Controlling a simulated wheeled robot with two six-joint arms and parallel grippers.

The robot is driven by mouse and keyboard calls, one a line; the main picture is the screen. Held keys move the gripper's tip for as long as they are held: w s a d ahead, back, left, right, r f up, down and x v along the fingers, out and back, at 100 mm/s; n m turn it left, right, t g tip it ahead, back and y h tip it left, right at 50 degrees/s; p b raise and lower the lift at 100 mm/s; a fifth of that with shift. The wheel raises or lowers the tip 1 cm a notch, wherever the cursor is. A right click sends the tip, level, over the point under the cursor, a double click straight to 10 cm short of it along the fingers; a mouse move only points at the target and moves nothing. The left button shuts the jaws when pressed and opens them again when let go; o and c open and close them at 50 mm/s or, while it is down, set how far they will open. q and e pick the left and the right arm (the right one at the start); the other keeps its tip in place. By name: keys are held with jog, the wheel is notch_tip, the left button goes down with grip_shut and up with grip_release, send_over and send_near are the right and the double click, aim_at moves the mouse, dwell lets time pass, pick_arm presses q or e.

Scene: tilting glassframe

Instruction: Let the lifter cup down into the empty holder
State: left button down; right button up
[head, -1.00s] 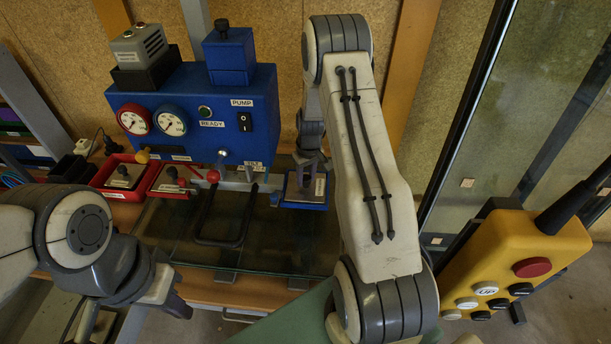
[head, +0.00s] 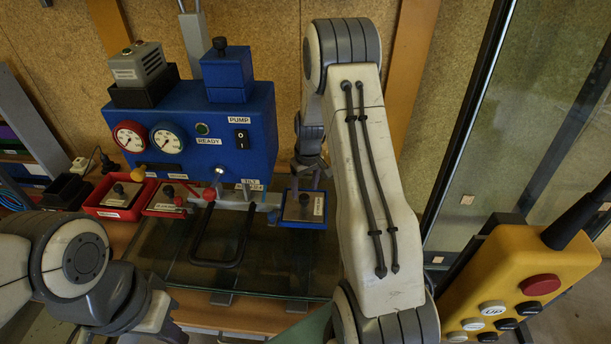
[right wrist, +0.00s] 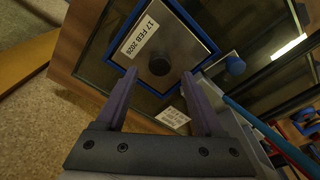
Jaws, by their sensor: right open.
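The lifter cup (right wrist: 180,38) shows in the right wrist view as a square metal plate with a dark round knob and a date label. It sits inside the blue-rimmed holder (right wrist: 205,27). In the head view the cup (head: 304,207) lies in the blue holder (head: 302,224) right of the pump box. My right gripper (head: 308,176) is above the cup. In the wrist view its fingers (right wrist: 159,74) are spread, with the knob beyond the tips and nothing held. My left gripper (head: 172,330) is at the lower left, cut by the frame edge.
The blue pump box (head: 205,125) with gauges stands behind. A dark U-shaped handle (head: 218,262) is over the glass sheet (head: 265,280). A yellow button pendant (head: 515,270) is at right.

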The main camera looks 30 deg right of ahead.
notch_tip(320, 180, up, 8)
jog(key=b, duration=0.1)
jog(key=shift+s+b, duration=0.4)
jog(key=shift+f, duration=0.1)
